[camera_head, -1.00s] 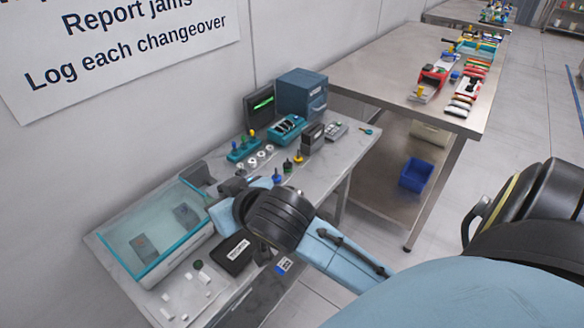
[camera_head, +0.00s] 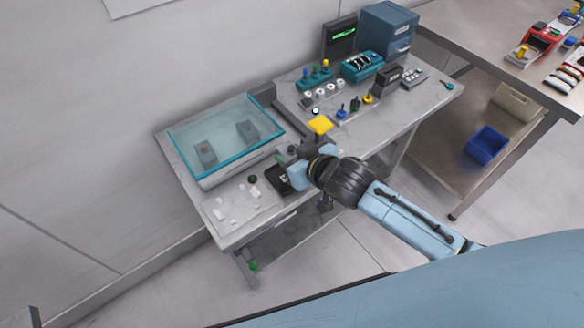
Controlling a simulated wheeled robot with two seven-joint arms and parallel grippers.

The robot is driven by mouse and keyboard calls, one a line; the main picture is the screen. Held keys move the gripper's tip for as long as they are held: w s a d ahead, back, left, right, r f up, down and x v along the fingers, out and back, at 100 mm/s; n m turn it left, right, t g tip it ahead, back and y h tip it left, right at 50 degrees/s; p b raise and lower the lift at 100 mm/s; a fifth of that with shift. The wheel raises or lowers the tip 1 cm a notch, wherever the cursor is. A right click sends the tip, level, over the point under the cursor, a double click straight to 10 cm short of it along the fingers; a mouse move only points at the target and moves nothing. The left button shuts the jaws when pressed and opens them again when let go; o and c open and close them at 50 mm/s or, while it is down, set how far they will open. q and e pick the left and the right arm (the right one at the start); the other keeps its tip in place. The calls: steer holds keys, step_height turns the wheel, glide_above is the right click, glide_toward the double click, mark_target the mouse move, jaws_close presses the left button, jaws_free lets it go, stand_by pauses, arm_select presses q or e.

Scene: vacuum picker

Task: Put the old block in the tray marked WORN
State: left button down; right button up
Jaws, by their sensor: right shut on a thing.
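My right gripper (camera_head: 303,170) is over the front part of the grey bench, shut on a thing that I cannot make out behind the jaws. A black tray (camera_head: 275,181) lies partly hidden under and beside the gripper; its label is not readable now. A flat yellow piece (camera_head: 320,125) shows just behind the gripper. A clear case with a teal rim (camera_head: 226,165) stands to the left, with two grey blocks (camera_head: 206,153) (camera_head: 247,132) visible in it. I cannot tell which block is old. My left gripper is not in view.
Small white pieces (camera_head: 221,215) lie at the bench's front left. Coloured knobs (camera_head: 342,113), a teal unit (camera_head: 361,66), a dark screen (camera_head: 339,41) and a blue cabinet (camera_head: 388,32) stand toward the back. A steel table (camera_head: 468,22) with a blue bin (camera_head: 486,146) below is at right.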

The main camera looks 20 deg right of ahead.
step_height(320, 180, down, 4)
steer(key=shift+f+b, duration=0.25)
steer(key=shift+b, duration=0.3)
steer(key=shift+r, duration=0.1)
steer(key=shift+f, duration=0.2)
steer(key=o, duration=1)
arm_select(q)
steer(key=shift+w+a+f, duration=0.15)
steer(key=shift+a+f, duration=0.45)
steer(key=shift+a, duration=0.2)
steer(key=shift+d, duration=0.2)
arm_select(e)
steer(key=shift+r, duration=0.1)
steer(key=shift+s+r, duration=0.1)
steer(key=shift+r, duration=0.05)
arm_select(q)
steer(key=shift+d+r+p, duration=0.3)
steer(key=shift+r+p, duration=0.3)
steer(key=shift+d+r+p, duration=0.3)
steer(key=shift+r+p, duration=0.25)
arm_select(e)
steer(key=shift+v, duration=5.9)
